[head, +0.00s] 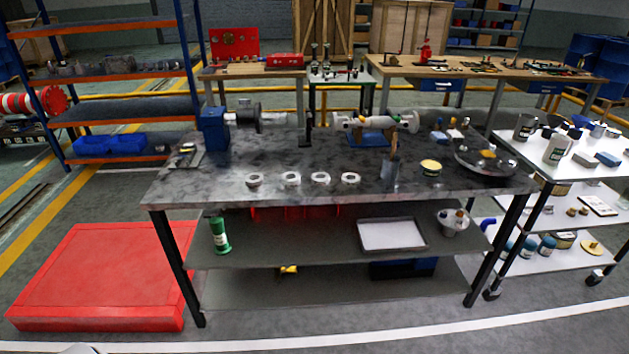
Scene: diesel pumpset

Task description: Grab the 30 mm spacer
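Several pale ring-shaped pieces, which look like spacers, lie in a row near the front edge of the dark metal workbench (215,182). The leftmost ring (254,175) sits a little apart, followed by a second ring (291,174), a third ring (320,174) and the rightmost ring (350,173). They look alike in size, and I cannot read any marking, so I cannot tell which is the 30 mm spacer. Neither of my grippers is in view.
A pump assembly (375,122) lies at the back centre. A red platform (105,275) is on the floor at left.

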